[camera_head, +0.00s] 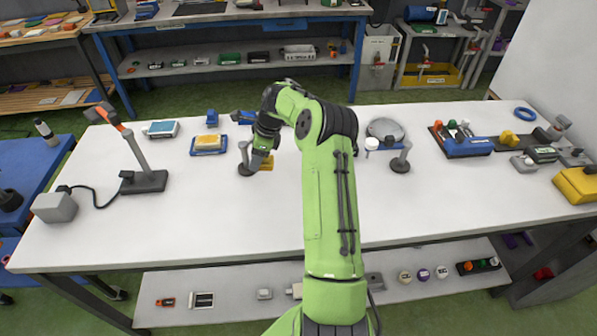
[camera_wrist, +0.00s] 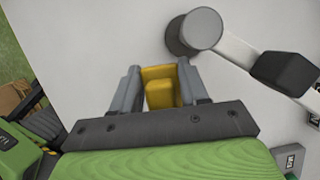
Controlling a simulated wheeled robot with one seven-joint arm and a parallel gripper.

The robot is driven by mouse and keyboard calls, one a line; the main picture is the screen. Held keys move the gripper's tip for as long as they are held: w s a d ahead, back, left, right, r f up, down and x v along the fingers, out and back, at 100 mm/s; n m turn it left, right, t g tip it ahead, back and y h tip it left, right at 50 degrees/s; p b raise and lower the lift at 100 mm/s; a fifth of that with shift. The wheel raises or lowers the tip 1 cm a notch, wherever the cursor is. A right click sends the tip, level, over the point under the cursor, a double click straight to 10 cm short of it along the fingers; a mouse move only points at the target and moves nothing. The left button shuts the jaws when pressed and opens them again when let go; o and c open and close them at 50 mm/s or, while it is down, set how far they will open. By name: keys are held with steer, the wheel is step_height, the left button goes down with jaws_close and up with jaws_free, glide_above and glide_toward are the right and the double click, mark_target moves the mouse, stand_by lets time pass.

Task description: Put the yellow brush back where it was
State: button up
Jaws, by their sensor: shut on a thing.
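My gripper (camera_wrist: 158,90) is shut on the yellow brush (camera_wrist: 160,88), which shows between the two grey fingers in the wrist view. In the head view the brush (camera_head: 266,164) is a small yellow piece at the end of my arm, over the white table, partly hidden by my wrist. A round grey base with a post (camera_head: 246,168) stands close beside it on the left; in the wrist view a round grey piece (camera_wrist: 202,28) lies just beyond the right finger. I cannot tell whether the brush touches the table.
A blue tray with a yellow-topped block (camera_head: 208,143) lies left of my gripper. A lamp-like stand (camera_head: 145,181) is farther left. A grey disc (camera_head: 386,128) and another small stand (camera_head: 400,164) are to the right. The white table's front middle (camera_head: 230,215) is clear.

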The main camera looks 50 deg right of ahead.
mark_target(295, 161)
steer(key=s+d+r+m+t+h+b, duration=0.1)
steer(key=s+d+r+m+h, duration=0.1)
steer(key=d+m, duration=0.4)
steer(key=s+d+r+m+h+b, duration=0.2)
steer(key=d+m, duration=0.4)
steer(key=d, duration=0.1)
step_height(295, 161, down, 10)
steer(key=shift+w+r+b, duration=0.15)
steer(key=shift+r+b, duration=0.05)
steer(key=shift+b, duration=0.35)
steer(key=shift+f, duration=0.15)
steer(key=o, duration=1.1)
